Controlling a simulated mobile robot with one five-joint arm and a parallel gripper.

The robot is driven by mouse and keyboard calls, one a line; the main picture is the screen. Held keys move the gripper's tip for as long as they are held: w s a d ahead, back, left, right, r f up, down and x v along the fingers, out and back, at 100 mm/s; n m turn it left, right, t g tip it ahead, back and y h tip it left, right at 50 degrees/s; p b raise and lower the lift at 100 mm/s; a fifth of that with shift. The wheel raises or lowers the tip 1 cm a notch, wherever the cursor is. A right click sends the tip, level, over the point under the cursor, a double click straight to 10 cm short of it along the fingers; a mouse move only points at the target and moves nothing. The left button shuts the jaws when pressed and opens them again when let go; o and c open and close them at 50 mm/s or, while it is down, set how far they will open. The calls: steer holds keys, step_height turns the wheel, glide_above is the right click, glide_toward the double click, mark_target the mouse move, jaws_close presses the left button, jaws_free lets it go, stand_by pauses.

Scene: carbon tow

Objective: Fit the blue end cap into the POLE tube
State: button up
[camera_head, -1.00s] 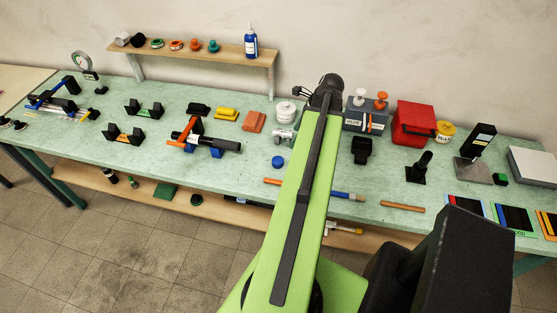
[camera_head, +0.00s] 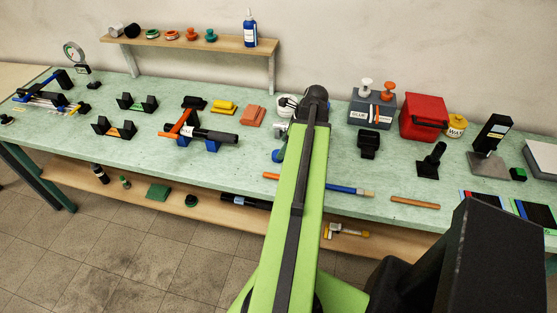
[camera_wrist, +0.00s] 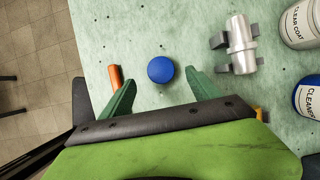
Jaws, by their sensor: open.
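The blue end cap (camera_wrist: 160,69) lies on the green bench top in the wrist view, round face up. My gripper (camera_wrist: 160,80) is open, its two green fingers apart at either side of the cap's near edge, with nothing held. In the head view my arm hides most of the gripper and the cap. A black tube (camera_head: 218,136) lies level on blue supports on the bench, an orange-handled tool across it; its label is only partly readable. Another black tube (camera_head: 240,201) lies on the lower shelf. I cannot tell which is the POLE tube.
A metal cylinder (camera_wrist: 241,45) in a grey holder stands right of the cap. Clear coat can (camera_wrist: 303,22) and cleaner container (camera_wrist: 309,97) are farther right. An orange rod (camera_wrist: 115,77) lies near the left finger. Black stands (camera_head: 115,128) occupy the bench left of the tube.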

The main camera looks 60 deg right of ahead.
steer(key=b+x, duration=0.4)
steer(key=x, duration=0.1)
steer(key=shift+d+f+b, duration=0.1)
steer(key=shift+f+b, duration=0.1)
steer(key=shift+b, duration=0.2)
steer(key=shift+r, duration=0.15)
steer(key=c, duration=1.5)
steer(key=p+v, duration=0.1)
steer(key=p, duration=0.1)
steer(key=p+v, duration=0.1)
steer(key=v, duration=0.1)
steer(key=w+p+v, duration=0.1)
steer(key=p+v, duration=0.1)
steer(key=shift+r+p, duration=0.35)
steer(key=shift+r, duration=0.05)
steer(key=shift+c, duration=0.2)
steer(key=s+d+r+p, duration=0.5)
steer(key=s, duration=0.4)
steer(key=shift+d+r+p, duration=0.2)
steer(key=shift+r+p, duration=0.1)
steer(key=shift+s, duration=0.1)
